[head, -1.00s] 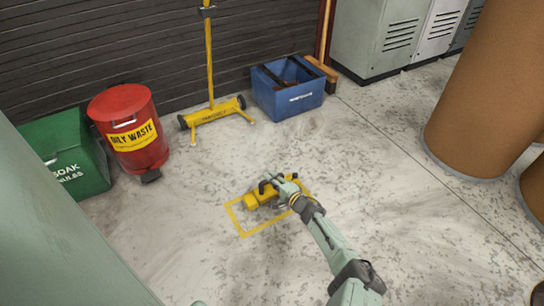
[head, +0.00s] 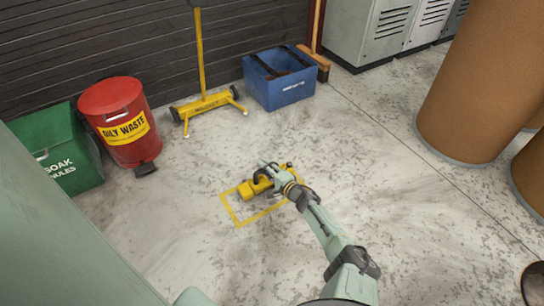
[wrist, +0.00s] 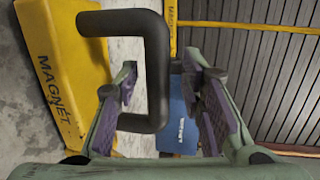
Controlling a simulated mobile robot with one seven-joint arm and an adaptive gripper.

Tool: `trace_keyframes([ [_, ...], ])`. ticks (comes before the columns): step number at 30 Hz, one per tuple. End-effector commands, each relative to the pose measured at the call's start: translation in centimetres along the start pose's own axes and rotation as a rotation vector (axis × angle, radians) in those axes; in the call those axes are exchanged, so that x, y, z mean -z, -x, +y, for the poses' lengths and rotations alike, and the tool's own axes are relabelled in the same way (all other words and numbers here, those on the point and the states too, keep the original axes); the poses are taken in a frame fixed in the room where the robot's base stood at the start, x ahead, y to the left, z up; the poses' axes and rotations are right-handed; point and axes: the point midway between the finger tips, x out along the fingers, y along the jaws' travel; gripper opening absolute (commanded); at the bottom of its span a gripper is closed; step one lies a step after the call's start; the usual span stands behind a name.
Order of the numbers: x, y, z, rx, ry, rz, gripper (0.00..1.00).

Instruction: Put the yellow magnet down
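The yellow magnet (head: 247,190) is a block with a black looped handle. It appears to rest on the floor inside a yellow outlined rectangle (head: 232,212). My gripper (head: 268,172) is at the handle and partly covers the magnet in the head view. In the wrist view the magnet body (wrist: 62,80) is at the left, lettered MAGNET, and its black handle (wrist: 157,65) reaches between my gripper's fingers (wrist: 168,100). The fingers are spread, one on each side of the handle bar, with a gap visible at the right. Contact at the left finger is unclear.
A wheeled yellow bar with a pole (head: 207,104) stands by the shutter wall. A blue bin (head: 280,82), a red oily waste can (head: 122,122) and a green box (head: 60,150) stand nearby. Large brown cylinders (head: 480,90) are at right. The floor around the outline is clear.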

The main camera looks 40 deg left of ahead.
Motion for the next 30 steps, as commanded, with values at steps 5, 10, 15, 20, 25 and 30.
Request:
trace_keyframes([
  [5, 0.2, 2.7, -0.5, -0.001, -0.003, 0.005, 0.36],
  [10, 0.2, 6.3, -0.7, 0.000, -0.003, 0.006, 0.36],
  [15, 0.1, 9.4, -0.5, 0.000, -0.003, 0.004, 0.36],
  [20, 0.1, 11.3, -0.2, 0.000, -0.001, 0.003, 0.36],
  [25, 0.0, 11.9, -0.1, 0.000, 0.000, 0.000, 0.36],
  [30, 0.0, 11.9, 0.0, 0.001, 0.000, 0.000, 0.36],
])
